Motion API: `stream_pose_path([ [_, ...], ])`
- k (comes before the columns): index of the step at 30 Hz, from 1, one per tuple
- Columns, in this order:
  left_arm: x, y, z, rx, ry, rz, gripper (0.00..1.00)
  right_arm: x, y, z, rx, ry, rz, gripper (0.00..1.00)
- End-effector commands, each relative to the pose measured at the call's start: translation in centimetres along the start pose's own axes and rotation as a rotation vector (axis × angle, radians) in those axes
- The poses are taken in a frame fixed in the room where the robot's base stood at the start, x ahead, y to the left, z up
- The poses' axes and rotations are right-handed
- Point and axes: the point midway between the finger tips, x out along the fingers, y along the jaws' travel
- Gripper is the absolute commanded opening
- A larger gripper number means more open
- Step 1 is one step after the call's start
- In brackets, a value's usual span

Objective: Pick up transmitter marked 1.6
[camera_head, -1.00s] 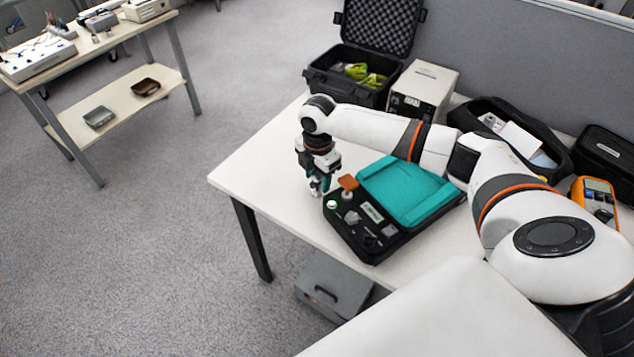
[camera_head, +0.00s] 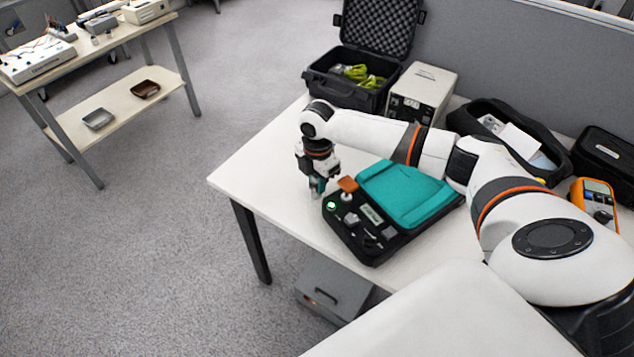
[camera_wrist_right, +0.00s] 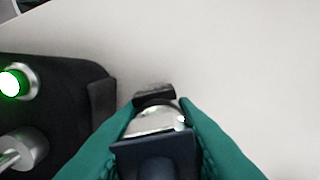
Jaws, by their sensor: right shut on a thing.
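My right gripper (camera_head: 317,187) points down over the white table, just left of the black calibration case. In the right wrist view its teal fingers (camera_wrist_right: 160,135) are shut on a small silver and dark part, the transmitter (camera_wrist_right: 158,118). The marking on the transmitter cannot be read. The black calibration case (camera_head: 352,238) with a teal lid pad (camera_head: 410,192) lies on the table, and its edge with a lit green button (camera_wrist_right: 12,82) shows at the left of the wrist view. My left gripper is not in view.
The white table (camera_head: 262,170) is clear left of the gripper. An open black case (camera_head: 345,90), a beige instrument box (camera_head: 425,85), a black bag (camera_head: 490,115) and an orange meter (camera_head: 595,200) stand behind and right. A side table (camera_head: 150,65) is at far left.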

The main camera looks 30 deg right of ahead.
Motion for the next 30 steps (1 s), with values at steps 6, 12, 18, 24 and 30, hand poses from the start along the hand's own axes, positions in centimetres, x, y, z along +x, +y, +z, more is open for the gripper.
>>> stream_pose_path([
  [6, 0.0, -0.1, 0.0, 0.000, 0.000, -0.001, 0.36, -4.2, -0.2, 0.0, 0.000, 0.000, -0.007, 0.00],
  [12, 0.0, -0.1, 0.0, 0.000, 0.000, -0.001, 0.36, -7.8, -0.1, 0.0, 0.000, 0.000, -0.005, 0.00],
  [18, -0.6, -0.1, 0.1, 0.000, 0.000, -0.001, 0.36, -9.9, -0.1, 0.0, 0.001, -0.001, -0.001, 0.00],
  [24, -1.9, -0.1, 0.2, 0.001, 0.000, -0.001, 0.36, -11.0, 0.0, 0.0, 0.001, -0.001, -0.001, 0.00],
  [30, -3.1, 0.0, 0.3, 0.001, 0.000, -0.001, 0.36, -11.8, 0.0, 0.0, 0.001, 0.000, -0.001, 0.00],
])
